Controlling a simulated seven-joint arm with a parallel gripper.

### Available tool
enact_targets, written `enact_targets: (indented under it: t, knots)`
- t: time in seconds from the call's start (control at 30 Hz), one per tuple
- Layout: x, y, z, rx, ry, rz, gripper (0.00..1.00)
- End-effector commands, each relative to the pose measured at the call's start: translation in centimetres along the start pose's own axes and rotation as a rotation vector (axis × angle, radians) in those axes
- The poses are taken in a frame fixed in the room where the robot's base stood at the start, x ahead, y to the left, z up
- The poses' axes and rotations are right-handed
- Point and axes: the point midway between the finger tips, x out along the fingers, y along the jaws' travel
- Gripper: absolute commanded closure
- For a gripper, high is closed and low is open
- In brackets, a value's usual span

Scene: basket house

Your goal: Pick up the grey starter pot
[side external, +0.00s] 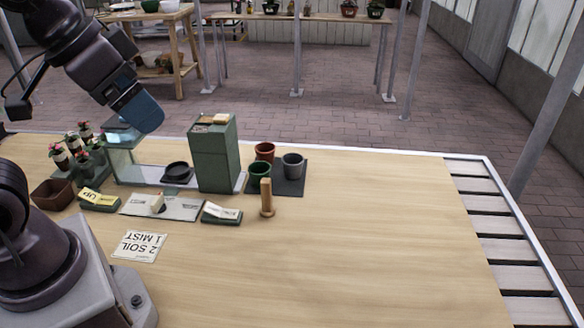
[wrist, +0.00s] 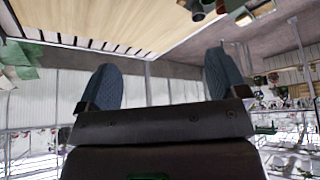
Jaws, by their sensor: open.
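The grey starter pot (side external: 292,166) stands upright on a dark mat (side external: 291,186), to the right of a red pot (side external: 265,151) and a green pot (side external: 259,172). My gripper (side external: 138,112) is raised above the left back of the table, well to the left of the grey pot and higher. In the wrist view my gripper (wrist: 163,72) has its two blue fingers wide apart with nothing between them. Small items at the top right edge of the wrist view are cut off, and I cannot tell whether the grey pot is among them.
A tall green box (side external: 215,155) stands just left of the pots. A wooden peg (side external: 267,197) stands in front of them. A black dish (side external: 177,172), labelled cards, a brown container (side external: 52,194) and potted plants (side external: 80,145) fill the left. The table's right half is clear.

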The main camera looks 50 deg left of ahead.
Motion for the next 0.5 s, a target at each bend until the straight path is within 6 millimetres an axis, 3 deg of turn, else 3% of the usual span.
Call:
enact_targets:
  t: [0.27, 0.5]
  knots:
    - [0.1, 0.0, 0.0, 0.0, -0.005, 0.0, 0.09]
    - [3.5, -0.5, -0.4, -0.023, -0.175, 0.0, 0.09]
